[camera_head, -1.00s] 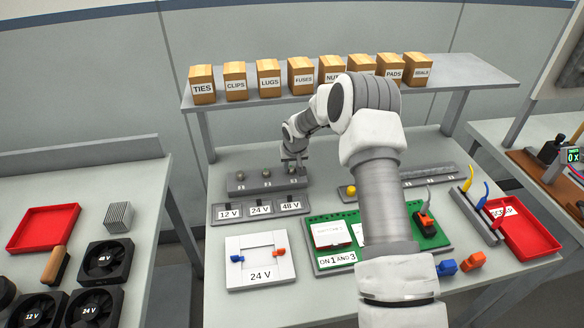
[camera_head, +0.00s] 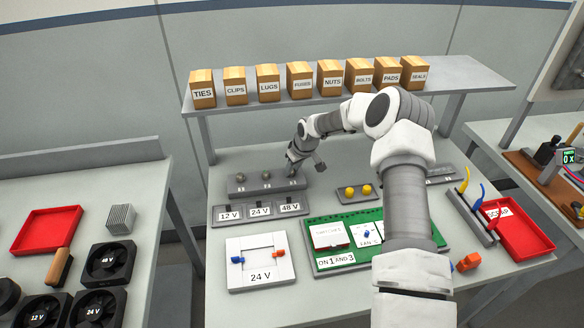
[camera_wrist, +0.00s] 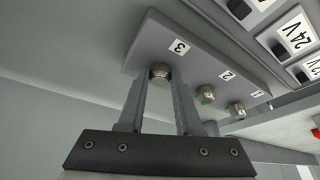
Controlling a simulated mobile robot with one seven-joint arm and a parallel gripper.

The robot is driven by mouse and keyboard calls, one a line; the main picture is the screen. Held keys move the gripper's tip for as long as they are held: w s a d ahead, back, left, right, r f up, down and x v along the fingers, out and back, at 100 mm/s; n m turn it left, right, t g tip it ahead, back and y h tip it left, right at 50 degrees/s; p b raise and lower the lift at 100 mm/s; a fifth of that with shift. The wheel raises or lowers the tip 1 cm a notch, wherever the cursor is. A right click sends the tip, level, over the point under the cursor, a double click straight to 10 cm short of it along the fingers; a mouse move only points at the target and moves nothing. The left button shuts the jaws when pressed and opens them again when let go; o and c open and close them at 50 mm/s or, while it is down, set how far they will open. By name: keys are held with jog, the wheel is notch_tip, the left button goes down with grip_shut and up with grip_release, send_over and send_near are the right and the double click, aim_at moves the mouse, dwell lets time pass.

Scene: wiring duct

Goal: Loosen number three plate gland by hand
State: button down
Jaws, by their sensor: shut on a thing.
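A grey gland plate (camera_head: 262,187) stands at the back of the table with three metal glands in a row. It also shows in the wrist view (camera_wrist: 208,65), with labels 1, 2 and 3. The number three gland (camera_wrist: 160,72) is the one at the 3 label. My gripper (camera_wrist: 160,80) is shut on it, one finger on each side. In the head view my gripper (camera_head: 293,170) is at the plate's right end and hides most of that gland. The number two gland (camera_wrist: 206,94) and number one gland (camera_wrist: 237,110) stand free beside it.
A row of 12 V, 24 V and 48 V switches (camera_head: 260,212) lies in front of the plate. Yellow knobs (camera_head: 350,191) and a green board (camera_head: 320,240) are to the right. Labelled boxes (camera_head: 330,78) stand on the shelf above.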

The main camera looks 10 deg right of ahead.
jog(key=n+b, duration=0.1)
jog(key=n, duration=0.1)
jog(key=n+g+y+b, duration=0.1)
jog(key=n, duration=0.1)
jog(key=shift+w+d+f, duration=0.15)
jog(key=shift+d, duration=0.05)
jog(key=shift+n+y, duration=0.3)
jog(key=shift+n, duration=0.4)
jog(key=c, duration=0.7)
grip_release()
